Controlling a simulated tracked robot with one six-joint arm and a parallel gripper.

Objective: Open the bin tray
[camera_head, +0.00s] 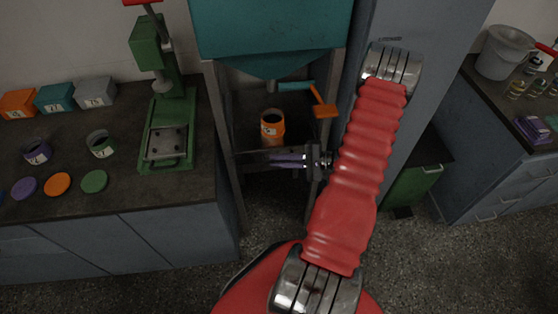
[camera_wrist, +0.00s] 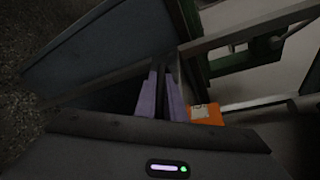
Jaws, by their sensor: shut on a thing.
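The teal hopper bin (camera_head: 272,30) hangs in a metal stand, with a funnel bottom and outlet. An orange handle (camera_head: 324,109) on a teal bar sits beside the outlet. An orange container (camera_head: 272,130) with a white label stands inside the stand below; its label also shows in the wrist view (camera_wrist: 205,113). My gripper (camera_head: 290,160) is at the front of the stand, below the container. Its purple fingers (camera_wrist: 160,98) are shut on a thin dark bar between them. Whether this bar belongs to the bin tray, I cannot tell; no tray stands out clearly.
A green press (camera_head: 165,125) and labelled boxes (camera_head: 75,95) stand on the left bench. A grey pillar (camera_head: 405,30) is right of the stand. A green cabinet (camera_head: 415,185) and grey drawers (camera_head: 505,180) are at right. The speckled floor (camera_head: 270,215) before the stand is clear.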

